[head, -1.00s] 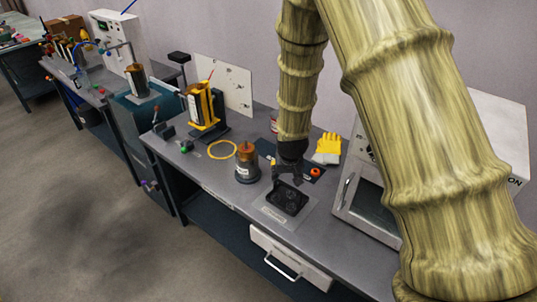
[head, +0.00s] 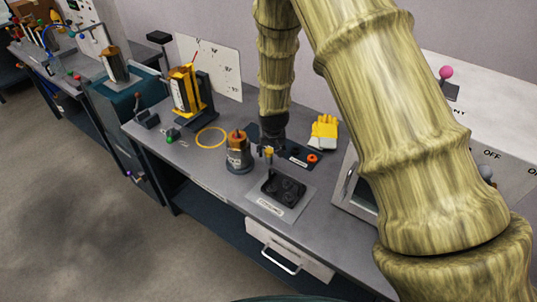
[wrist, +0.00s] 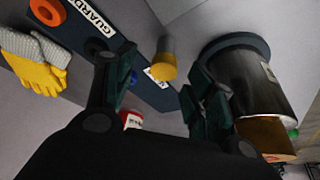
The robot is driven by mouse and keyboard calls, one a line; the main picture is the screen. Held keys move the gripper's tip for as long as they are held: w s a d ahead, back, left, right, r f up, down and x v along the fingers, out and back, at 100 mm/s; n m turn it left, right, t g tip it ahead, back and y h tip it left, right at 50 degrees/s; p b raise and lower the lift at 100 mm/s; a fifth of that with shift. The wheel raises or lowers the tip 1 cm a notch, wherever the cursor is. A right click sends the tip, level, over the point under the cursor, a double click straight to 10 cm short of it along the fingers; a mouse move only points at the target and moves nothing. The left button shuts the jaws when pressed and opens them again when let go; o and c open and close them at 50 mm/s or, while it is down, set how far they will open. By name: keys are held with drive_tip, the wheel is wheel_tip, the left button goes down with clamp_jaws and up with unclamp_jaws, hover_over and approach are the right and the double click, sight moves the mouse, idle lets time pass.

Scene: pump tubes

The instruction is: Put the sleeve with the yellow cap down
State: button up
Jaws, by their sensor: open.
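The sleeve with the yellow cap (wrist: 164,66) is a small grey cylinder, seen in the wrist view beside the dark guard mat (wrist: 142,82). It shows as a small yellowish post (head: 268,153) in the head view. My gripper (wrist: 160,86) is open, with one finger on each side of the sleeve's line. The fingers look apart from it. In the head view my gripper (head: 267,148) is low over the bench, between the round dark pot and the mat. Whether the sleeve's base rests on the bench is hard to tell.
The dark pot with an amber top (head: 238,153) stands close to my gripper. A black tray labelled curing (head: 282,190) lies in front.

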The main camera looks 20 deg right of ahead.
sight(269, 152)
drive_tip(key=shift+s+r, duration=0.1)
drive_tip(key=shift+s, duration=0.2)
drive_tip(key=x, duration=0.1)
drive_tip(key=p+x, duration=0.2)
drive_tip(key=shift+w+a+f, duration=0.25)
drive_tip(key=shift+a, duration=0.05)
drive_tip(key=shift+x, duration=0.75)
clamp_jaws()
